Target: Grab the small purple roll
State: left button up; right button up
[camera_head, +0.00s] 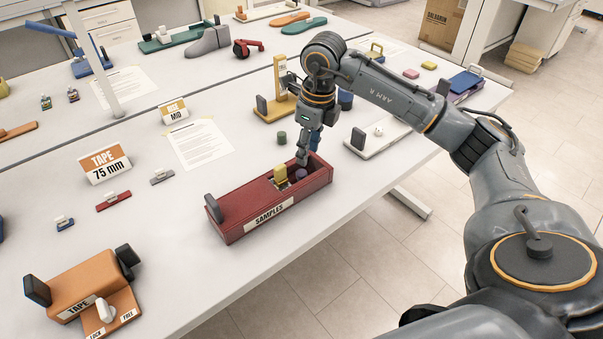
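A small dark purple roll (302,175) sits inside the red box (238,228) labelled SAMPLES, towards its right end. A yellow piece (281,176) stands to its left in the same box. My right gripper (305,156) points down over the right part of the box, just above and close to the purple roll. The fingers show small and partly overlapped, so I cannot tell whether they are open or shut, or whether they touch the roll. My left gripper is not in view.
A green cylinder (282,137) and a yellow stand (272,108) are behind the box; a blue cylinder (345,100) and a white board (378,136) are to the right. An orange TAPE device (85,283) is front left. The table's front edge runs close to the box.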

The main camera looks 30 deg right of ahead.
aim_at(303, 172)
jog(key=shift+w+f, duration=0.15)
jog(key=shift+f, duration=0.5)
jog(key=shift+w+f, duration=0.15)
jog(key=shift+f, duration=0.45)
jog(key=shift+w+a+f, duration=0.1)
jog(key=shift+f, duration=0.2)
jog(key=f, duration=0.1)
jog(key=f+p, duration=0.2)
jog(key=f, duration=0.1)
jog(key=shift+w+a, duration=0.1)
jog(key=shift+w, duration=0.15)
jog(key=shift+f, duration=0.4)
jog(key=shift+w+f, duration=0.1)
jog(key=shift+f, duration=0.05)
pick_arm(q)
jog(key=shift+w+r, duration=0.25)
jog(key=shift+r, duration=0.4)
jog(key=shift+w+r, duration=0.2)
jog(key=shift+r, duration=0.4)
pick_arm(e)
jog(key=c, duration=0.6)
